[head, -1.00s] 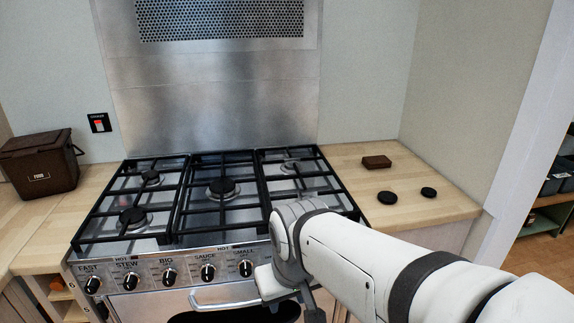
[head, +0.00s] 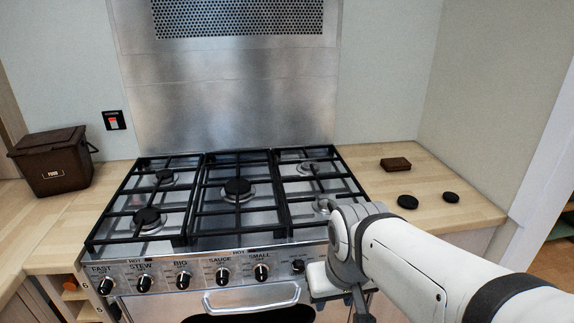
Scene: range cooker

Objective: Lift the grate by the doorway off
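The grate by the doorway (head: 318,179) is the right-hand one of three black grates on the range cooker. It lies flat on the hob, over two burners without black caps. My arm hides its front right corner. My gripper (head: 358,306) hangs low in front of the cooker's control panel, below and in front of this grate, apart from its visible bars. Its fingertips are cut off or too unclear at the bottom edge to show whether they are open.
The middle grate (head: 238,206) and left grate (head: 150,200) lie beside it. Two black burner caps (head: 407,202) (head: 451,197) and a brown block (head: 396,164) are on the right worktop (head: 440,225). A brown food bin (head: 52,165) stands left. Knobs and an oven handle (head: 250,300) line the front.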

